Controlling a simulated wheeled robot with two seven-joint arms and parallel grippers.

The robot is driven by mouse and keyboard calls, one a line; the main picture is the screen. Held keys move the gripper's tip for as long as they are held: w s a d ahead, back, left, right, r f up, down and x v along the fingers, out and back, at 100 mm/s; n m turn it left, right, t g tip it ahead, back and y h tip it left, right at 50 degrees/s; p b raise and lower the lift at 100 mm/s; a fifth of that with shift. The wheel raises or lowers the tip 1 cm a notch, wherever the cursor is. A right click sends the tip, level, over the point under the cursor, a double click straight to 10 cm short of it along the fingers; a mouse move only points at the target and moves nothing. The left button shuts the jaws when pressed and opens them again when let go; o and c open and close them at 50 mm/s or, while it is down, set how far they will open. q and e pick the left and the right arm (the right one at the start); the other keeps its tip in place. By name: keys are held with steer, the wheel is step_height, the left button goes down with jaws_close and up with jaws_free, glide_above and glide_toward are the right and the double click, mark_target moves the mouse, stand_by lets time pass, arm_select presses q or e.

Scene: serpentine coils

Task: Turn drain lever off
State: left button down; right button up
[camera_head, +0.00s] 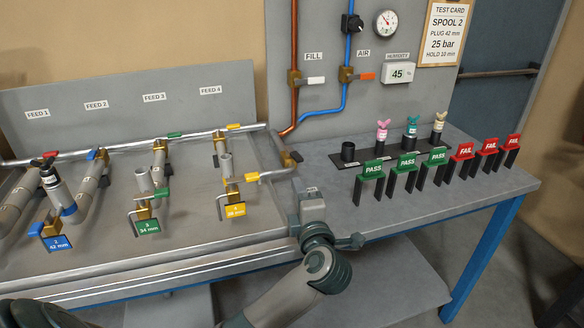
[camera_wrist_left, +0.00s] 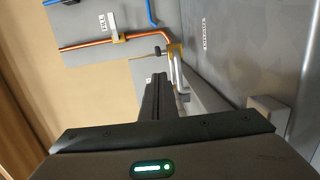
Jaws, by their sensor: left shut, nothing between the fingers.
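A brass valve with a short dark lever (camera_head: 290,158), which looks like the drain lever, sits at the right end of the grey bench panel. The left wrist view shows a brass valve with a dark lever tip (camera_wrist_left: 157,51) just beyond my fingertips. My left gripper (camera_head: 300,184) is in front of and below that valve in the head view, its fingers small and partly hidden. In the left wrist view its dark fingers (camera_wrist_left: 160,80) are together and empty, close to the valve; contact cannot be told. My right gripper is not in view.
Feed pipes with coloured levers and tags (camera_head: 235,211) fill the bench at left. PASS (camera_head: 407,161) and FAIL (camera_head: 487,146) markers and a dark plug rack (camera_head: 348,160) stand at right. FILL (camera_head: 314,80) and AIR (camera_head: 364,76) levers are on the back panel.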

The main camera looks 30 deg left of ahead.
mark_target(293, 156)
arm_select(q)
steer(key=shift+w+a, duration=0.1)
steer(key=p+x, duration=0.1)
steer(key=x, duration=0.7)
steer(key=shift+w+a, duration=0.25)
steer(key=shift+a, duration=0.1)
steer(key=shift+w+a, duration=0.3)
steer(key=shift+w, duration=0.1)
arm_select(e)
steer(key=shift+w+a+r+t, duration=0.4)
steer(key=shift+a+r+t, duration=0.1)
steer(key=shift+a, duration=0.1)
arm_select(q)
steer(key=shift+d+y, duration=0.15)
steer(key=shift+y, duration=0.15)
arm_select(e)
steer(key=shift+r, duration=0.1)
arm_select(q)
steer(key=shift+w+d+n+g, duration=0.1)
steer(key=shift+w+n+g, duration=0.05)
steer(key=shift+n+g, duration=0.3)
